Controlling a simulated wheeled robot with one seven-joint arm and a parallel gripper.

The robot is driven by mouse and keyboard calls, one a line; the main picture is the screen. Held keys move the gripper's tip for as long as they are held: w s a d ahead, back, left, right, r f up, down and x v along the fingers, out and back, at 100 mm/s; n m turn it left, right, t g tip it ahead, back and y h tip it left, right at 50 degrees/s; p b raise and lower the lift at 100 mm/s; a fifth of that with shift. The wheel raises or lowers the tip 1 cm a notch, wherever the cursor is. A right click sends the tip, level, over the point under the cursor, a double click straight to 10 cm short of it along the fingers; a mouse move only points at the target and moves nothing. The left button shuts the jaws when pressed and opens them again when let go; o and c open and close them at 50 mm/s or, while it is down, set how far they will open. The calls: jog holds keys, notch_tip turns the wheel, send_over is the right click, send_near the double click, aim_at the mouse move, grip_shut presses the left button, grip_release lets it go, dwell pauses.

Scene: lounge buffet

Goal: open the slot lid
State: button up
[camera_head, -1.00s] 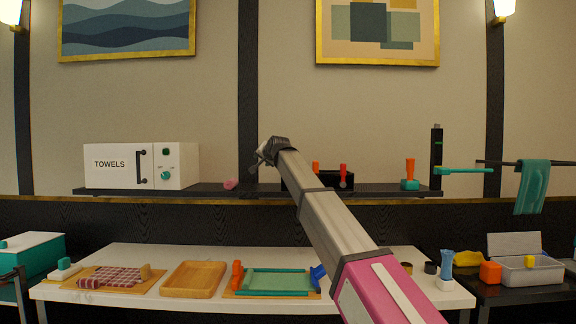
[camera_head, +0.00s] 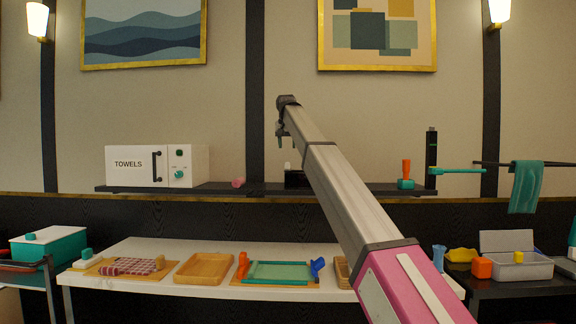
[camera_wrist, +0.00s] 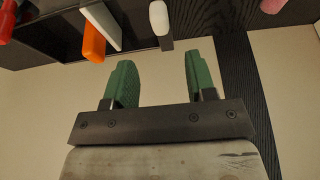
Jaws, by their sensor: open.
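My gripper (camera_head: 280,141) is raised in front of the wall, above the dark wall shelf. In the wrist view its two green fingers (camera_wrist: 158,62) are apart with nothing between them. A black box (camera_head: 296,179) on the shelf is mostly hidden behind my arm. The wrist view shows a dark compartmented holder (camera_wrist: 66,47) at upper left, with an orange piece (camera_wrist: 94,42) and a white flat piece (camera_wrist: 103,22) in it. A white rounded knob (camera_wrist: 158,17) sits beyond the fingertips, apart from them. I cannot tell for sure which part is the slot lid.
A white towel cabinet (camera_head: 140,167) and a pink object (camera_head: 239,182) stand left on the shelf (camera_head: 220,189). An orange-handled item (camera_head: 406,173) and a black post (camera_head: 432,158) stand right. Trays cover the white table (camera_head: 140,247) below.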

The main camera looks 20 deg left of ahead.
aim_at(287, 163)
jog(key=x, duration=0.9)
jog(key=shift+w+f, duration=0.25)
jog(key=shift+f, duration=0.05)
grip_shut()
jog(key=shift+a, duration=0.15)
